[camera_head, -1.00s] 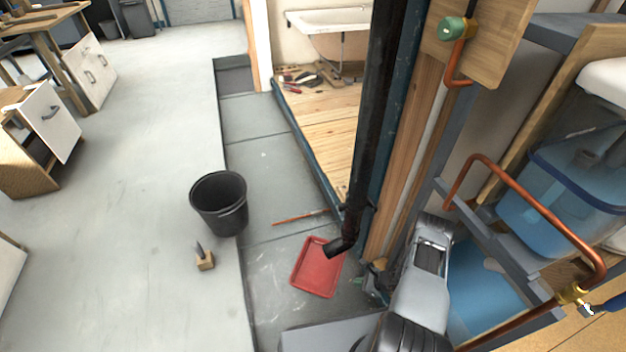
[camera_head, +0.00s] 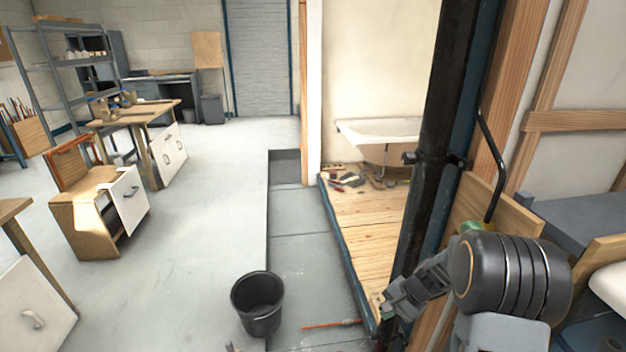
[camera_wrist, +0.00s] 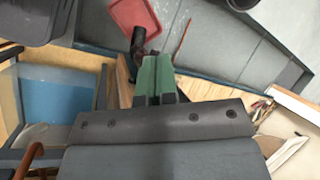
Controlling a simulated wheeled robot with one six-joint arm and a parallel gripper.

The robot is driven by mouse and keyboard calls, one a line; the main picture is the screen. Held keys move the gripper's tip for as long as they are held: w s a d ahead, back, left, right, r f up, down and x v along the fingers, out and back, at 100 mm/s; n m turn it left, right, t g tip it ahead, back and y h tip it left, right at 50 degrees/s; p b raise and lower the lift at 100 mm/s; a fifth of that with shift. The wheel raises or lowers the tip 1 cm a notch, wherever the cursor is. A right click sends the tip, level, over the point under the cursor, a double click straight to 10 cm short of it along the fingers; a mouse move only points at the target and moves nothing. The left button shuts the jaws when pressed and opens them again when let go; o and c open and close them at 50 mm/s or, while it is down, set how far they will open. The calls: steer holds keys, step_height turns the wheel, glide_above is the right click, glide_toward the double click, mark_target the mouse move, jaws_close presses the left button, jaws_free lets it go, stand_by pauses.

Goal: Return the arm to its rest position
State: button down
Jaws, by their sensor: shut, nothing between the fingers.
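My gripper (camera_head: 386,312) shows at the lower right of the head view, at the end of my raised arm, in front of the foot of the black vertical pipe (camera_head: 440,130). Its green fingers (camera_wrist: 154,80) sit together at the centre of the wrist view. They are shut with nothing between them. In the head view I cannot tell whether the fingertips touch the pipe or are apart from it. Part of the gripper is hidden behind my wrist.
A black bucket (camera_head: 258,305) stands on the floor, left of my arm. A red tray (camera_wrist: 134,22) lies on the floor in the wrist view, near the pipe's lower end. A blue-walled tank (camera_wrist: 48,95) is at left there. Open floor (camera_head: 200,220) lies left.

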steer(key=s+a+r+n+t+h+p, duration=0.1)
steer(key=s+r+n+h+p, duration=0.1)
steer(key=r, duration=0.8)
steer(key=s+a+r+n+h+p, duration=0.1)
steer(key=s+r+n+p, duration=0.3)
steer(key=s+r+p, duration=0.3)
steer(key=s+a+r+n+t+h+p, duration=0.1)
steer(key=s+r, duration=0.5)
steer(key=r, duration=0.9)
steer(key=n+h+p, duration=0.1)
steer(key=n+p, duration=0.1)
steer(key=p, duration=0.1)
steer(key=shift+s+a+t+h, duration=0.2)
steer(key=shift+a+t+h, duration=0.1)
steer(key=shift+a, duration=0.1)
steer(key=shift+r, duration=0.1)
